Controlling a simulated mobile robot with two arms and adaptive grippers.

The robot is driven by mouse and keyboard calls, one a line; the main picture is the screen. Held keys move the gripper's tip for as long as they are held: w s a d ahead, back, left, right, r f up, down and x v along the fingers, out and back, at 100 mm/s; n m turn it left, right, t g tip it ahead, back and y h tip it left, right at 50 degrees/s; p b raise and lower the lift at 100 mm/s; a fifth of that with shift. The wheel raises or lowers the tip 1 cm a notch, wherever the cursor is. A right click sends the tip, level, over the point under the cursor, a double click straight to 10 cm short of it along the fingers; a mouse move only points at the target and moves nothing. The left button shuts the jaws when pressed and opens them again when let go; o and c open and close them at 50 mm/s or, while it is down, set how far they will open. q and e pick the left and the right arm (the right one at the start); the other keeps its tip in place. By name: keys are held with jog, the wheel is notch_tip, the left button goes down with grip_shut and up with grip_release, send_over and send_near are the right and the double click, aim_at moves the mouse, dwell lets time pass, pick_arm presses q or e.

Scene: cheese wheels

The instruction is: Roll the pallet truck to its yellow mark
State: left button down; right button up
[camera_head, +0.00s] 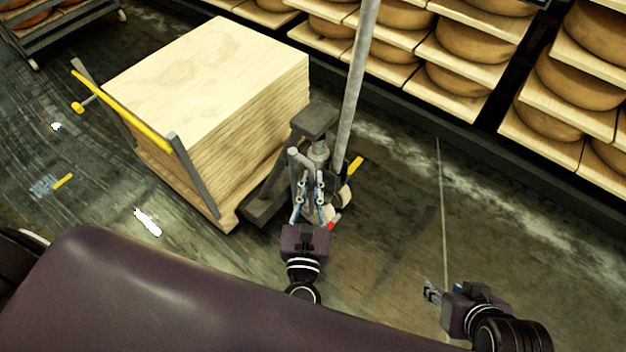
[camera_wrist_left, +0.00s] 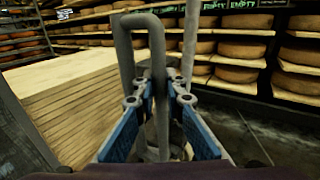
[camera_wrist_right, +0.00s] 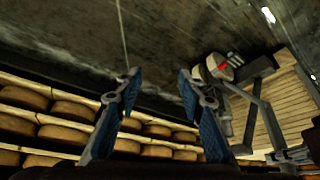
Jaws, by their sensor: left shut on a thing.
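The pallet truck (camera_head: 316,120) stands right of the stack of boards, with its dark pump housing, pale wheels and a red part low down. My left gripper (camera_head: 312,183) is shut on the truck's grey loop handle (camera_wrist_left: 127,50), which rises between its fingers in the left wrist view. A short yellow strip (camera_head: 356,164) lies on the floor just right of the truck; another yellow strip (camera_head: 63,181) lies at far left. I cannot tell which is its mark. My right gripper (camera_head: 431,292) is open and empty above the floor; the truck also shows in the right wrist view (camera_wrist_right: 226,72).
The board stack (camera_head: 200,70) stands left of the truck, with a yellow rail (camera_head: 120,110) on grey posts at its left side. A grey pole (camera_head: 356,80) rises behind the truck. Cheese shelves (camera_head: 470,50) line the back. The floor at right is clear.

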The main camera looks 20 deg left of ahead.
pick_arm(q)
jog(key=shift+w+a, duration=0.25)
jog(key=shift+a, duration=0.55)
pick_arm(e)
jog(key=s, duration=0.1)
jog(key=s+g, duration=0.1)
jog(key=s+f, duration=0.1)
jog(key=shift+d, duration=0.3)
jog(key=shift+w, duration=0.1)
pick_arm(q)
jog(key=c, duration=2.3)
grip_release()
jog(key=shift+d, duration=0.1)
jog(key=shift+o, duration=0.2)
jog(key=shift+d, duration=0.1)
jog(key=shift+s, duration=0.1)
pick_arm(e)
jog(key=shift+r, duration=0.1)
pick_arm(q)
jog(key=v, duration=1.2)
